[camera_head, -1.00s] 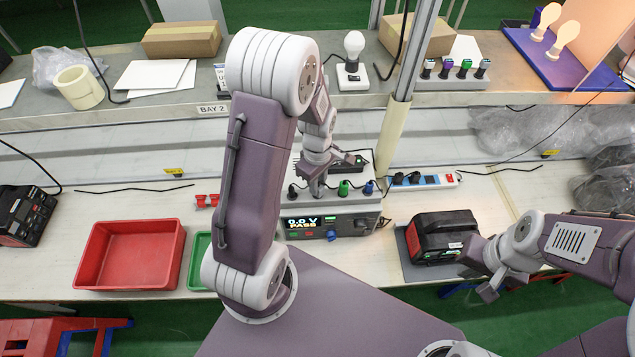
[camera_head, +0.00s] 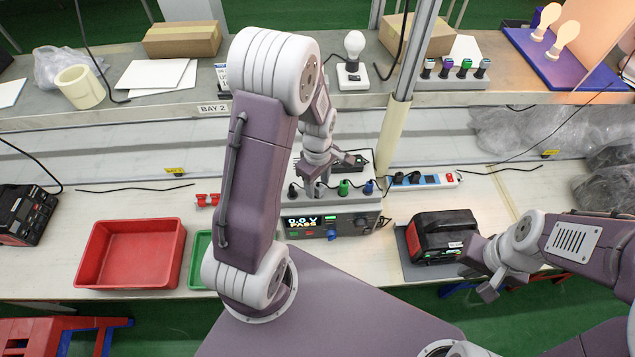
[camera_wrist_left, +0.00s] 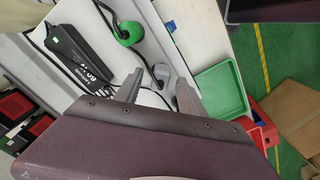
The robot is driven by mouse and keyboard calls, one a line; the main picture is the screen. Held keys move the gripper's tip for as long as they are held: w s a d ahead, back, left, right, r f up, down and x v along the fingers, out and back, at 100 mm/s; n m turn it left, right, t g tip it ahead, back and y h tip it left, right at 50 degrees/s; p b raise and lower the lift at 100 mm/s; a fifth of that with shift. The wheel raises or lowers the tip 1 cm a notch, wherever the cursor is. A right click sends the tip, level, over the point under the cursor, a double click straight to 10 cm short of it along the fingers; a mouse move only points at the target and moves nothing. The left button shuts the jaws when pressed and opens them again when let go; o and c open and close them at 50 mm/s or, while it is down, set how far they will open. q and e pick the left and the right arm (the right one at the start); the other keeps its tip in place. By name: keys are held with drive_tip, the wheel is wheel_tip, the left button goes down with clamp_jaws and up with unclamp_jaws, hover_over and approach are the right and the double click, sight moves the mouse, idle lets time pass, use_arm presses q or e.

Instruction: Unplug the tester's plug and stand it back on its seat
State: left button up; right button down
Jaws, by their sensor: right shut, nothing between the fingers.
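The tester (camera_head: 330,226), a grey box whose display reads 0.0 V PASS, stands on the bench. A black plug (camera_head: 293,190), a green plug (camera_head: 343,188) and a blue plug (camera_head: 367,187) stand along its top. My left gripper (camera_head: 318,190) is low over that row, between the black and green ones. The left wrist view shows its fingers apart (camera_wrist_left: 160,80), with the green plug (camera_wrist_left: 128,33) outside them. I cannot tell which plug is the tester's. My right gripper (camera_head: 480,283) is shut and empty beside the black-and-red battery unit (camera_head: 441,236).
A blue-and-white power strip (camera_head: 424,180) with black plugs lies behind, right of the tester. A red tray (camera_head: 131,254) and a partly hidden green tray (camera_head: 199,262) are to the left. My left arm hides part of the bench. Cables cross the bench.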

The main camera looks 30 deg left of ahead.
use_arm(q)
drive_tip(key=shift+r, duration=0.1)
wheel_tip(320, 180, up, 9)
drive_tip(key=shift+f+b, duration=0.1)
drive_tip(key=shift+b, duration=0.4)
